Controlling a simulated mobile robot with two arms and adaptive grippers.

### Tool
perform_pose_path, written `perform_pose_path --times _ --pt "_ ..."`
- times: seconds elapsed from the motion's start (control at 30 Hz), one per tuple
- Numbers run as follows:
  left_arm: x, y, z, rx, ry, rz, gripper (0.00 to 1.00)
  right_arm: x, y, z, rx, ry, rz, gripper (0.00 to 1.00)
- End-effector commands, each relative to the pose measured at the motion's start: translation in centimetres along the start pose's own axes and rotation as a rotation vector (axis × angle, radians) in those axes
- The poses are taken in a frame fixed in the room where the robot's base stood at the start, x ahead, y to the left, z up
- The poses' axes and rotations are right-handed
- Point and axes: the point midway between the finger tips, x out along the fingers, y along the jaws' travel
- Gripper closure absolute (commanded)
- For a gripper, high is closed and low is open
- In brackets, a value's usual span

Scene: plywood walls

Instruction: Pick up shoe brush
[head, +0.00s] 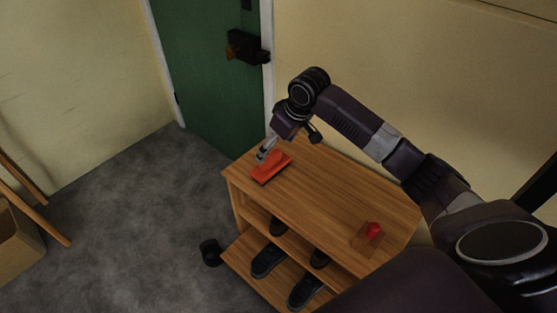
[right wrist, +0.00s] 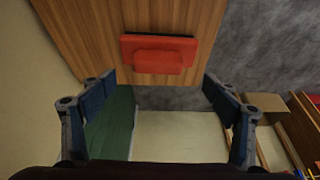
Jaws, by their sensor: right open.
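The shoe brush appears to be the red-orange block (head: 271,168) with a dark edge, lying on the far left end of the wooden shoe cabinet's top (head: 335,195). In the right wrist view the brush (right wrist: 158,60) lies crosswise on the wood, just beyond the fingertips and centred between them. My right gripper (head: 266,151) is open and empty, close above the brush at its back left side. Its two fingers stand wide apart in the wrist view (right wrist: 159,82). I cannot tell the exact height gap. My left gripper is out of view.
A red knob-like item (head: 374,230) on a small brown base sits at the cabinet top's right end. Dark shoes (head: 268,261) stand on the lower shelves. A green door (head: 210,65) is behind. A black object (head: 210,252) is beside the cabinet. Grey floor on the left is mostly clear.

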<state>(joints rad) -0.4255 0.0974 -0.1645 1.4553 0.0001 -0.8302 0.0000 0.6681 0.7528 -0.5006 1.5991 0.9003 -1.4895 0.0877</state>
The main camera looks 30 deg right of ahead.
Motion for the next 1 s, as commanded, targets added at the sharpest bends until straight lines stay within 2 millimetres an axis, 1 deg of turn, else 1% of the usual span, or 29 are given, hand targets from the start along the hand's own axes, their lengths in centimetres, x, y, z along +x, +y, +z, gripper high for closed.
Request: perform_pose_path --times 0.1,0.23,0.37,0.7,0.83,1.0 --pt "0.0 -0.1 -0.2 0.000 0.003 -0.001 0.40 0.5 0.4 -0.2 0.008 0.001 -0.001 0.19" --pt "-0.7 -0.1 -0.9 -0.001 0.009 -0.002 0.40 2.0 0.3 -0.2 0.008 0.001 -0.003 0.19" --pt "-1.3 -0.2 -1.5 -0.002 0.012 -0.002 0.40 3.0 0.3 -0.1 0.007 0.002 0.000 0.19" --pt "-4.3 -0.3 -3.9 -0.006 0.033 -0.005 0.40 6.9 0.4 0.2 0.007 0.003 -0.001 0.19" --pt "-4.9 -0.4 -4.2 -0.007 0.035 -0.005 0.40 7.5 0.4 0.1 0.006 0.003 0.000 0.19" --pt "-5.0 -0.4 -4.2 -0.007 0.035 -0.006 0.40 7.5 0.4 0.1 0.006 0.003 0.000 0.19"
